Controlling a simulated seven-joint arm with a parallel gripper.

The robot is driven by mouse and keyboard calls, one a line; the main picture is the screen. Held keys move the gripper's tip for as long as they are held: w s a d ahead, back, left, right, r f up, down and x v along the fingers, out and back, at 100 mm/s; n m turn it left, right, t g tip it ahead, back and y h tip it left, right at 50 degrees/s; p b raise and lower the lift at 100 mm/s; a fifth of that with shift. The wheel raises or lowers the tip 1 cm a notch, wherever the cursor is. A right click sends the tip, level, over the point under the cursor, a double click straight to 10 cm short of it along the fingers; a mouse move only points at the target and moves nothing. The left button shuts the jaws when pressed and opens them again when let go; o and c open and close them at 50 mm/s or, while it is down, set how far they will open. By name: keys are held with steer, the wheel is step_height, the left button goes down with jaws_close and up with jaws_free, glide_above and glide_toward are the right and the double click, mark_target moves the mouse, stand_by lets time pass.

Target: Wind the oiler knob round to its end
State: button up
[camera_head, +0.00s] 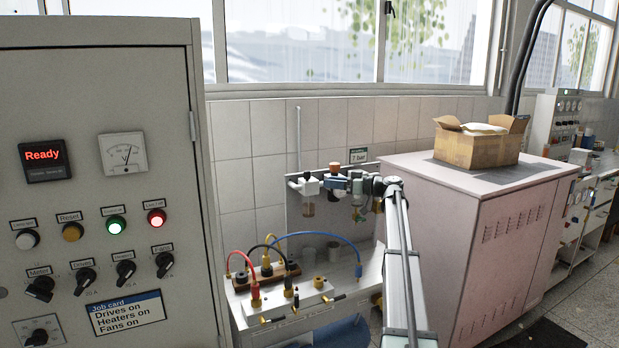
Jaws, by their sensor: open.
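An air service unit is fixed to a grey panel on the tiled wall, in the middle of the head view. My gripper (357,184) is at the right part of this unit, at the end of my arm coming up from below. It is open. The gripper overlaps the unit's right part, so the oiler knob cannot be made out clearly. I cannot tell whether the fingers touch it.
A bench (340,285) below the unit carries a terminal block (266,275) with red, black, yellow and blue leads. A control cabinet (100,190) stands at the left. A pink cabinet (490,260) with an open cardboard box (480,148) stands at the right.

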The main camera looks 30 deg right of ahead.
mark_target(307, 179)
steer(key=w+a+n+t+h, duration=0.1)
steer(key=w+n, duration=0.3)
steer(key=n, duration=0.7)
steer(key=w+a+n+t+h, duration=0.1)
steer(key=w+n, duration=0.3)
steer(key=n, duration=0.7)
steer(key=w+a+n+t+h, duration=0.1)
steer(key=w+n, duration=0.3)
steer(key=n, duration=0.8)
steer(key=shift+w+a+f+h, duration=0.15)
steer(key=shift+a+f+h, duration=0.05)
steer(key=shift+a+h, duration=0.45)
